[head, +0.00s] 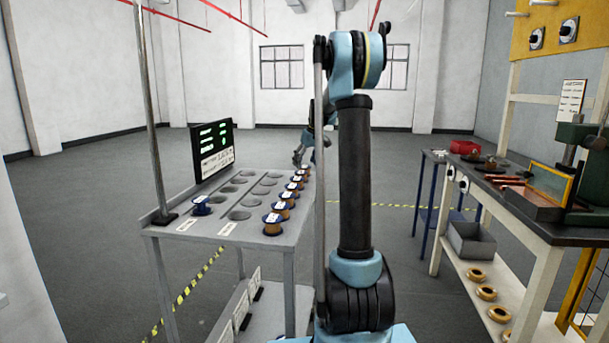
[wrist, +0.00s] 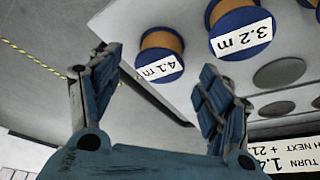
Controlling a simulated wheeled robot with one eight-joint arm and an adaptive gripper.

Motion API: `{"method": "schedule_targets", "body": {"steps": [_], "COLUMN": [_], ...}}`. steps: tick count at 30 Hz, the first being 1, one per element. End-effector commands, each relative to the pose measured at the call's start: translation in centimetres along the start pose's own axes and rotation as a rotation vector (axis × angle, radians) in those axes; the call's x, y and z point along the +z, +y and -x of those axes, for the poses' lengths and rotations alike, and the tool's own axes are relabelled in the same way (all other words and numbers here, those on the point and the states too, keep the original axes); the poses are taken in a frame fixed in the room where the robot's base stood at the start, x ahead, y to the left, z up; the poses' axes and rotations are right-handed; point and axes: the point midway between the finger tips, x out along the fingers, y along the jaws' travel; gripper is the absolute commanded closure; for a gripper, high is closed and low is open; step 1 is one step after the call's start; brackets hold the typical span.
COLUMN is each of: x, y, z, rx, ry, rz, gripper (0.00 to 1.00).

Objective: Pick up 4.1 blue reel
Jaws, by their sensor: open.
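The 4.1 reel (wrist: 160,42) has blue flanges, a copper-coloured winding and a white label reading "4.1 m". In the wrist view it lies just beyond and between my open fingers (wrist: 160,64), and nothing is between the jaws. In the head view my gripper (head: 299,157) is small and partly hidden by my arm, near the far end of the right row of reels. The far-end reel (head: 304,171) there appears to be the 4.1 reel, but its label is too small to read.
The 3.2 m reel (wrist: 238,28) stands close beside the 4.1 reel. Empty round recesses (head: 240,214) fill much of the grey table. One blue reel (head: 202,205) sits at left. A display board (head: 212,148) stands at the table's left edge. A workbench (head: 520,195) is at right.

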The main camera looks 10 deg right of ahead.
Motion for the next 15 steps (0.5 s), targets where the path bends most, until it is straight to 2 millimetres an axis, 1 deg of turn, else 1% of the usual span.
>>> {"method": "schedule_targets", "body": {"steps": [3,7,10,15], "x": [0.1,0.1,0.1,0.1], "y": [0.2,0.1,0.1,0.1], "z": [-1.7,-3.3,-3.7,-3.7], "rx": [0.000,0.000,0.000,0.000], "ry": [0.000,0.000,0.000,0.000], "rz": [0.000,0.001,0.000,0.000], "gripper": [0.29,0.29,0.29,0.29]}}
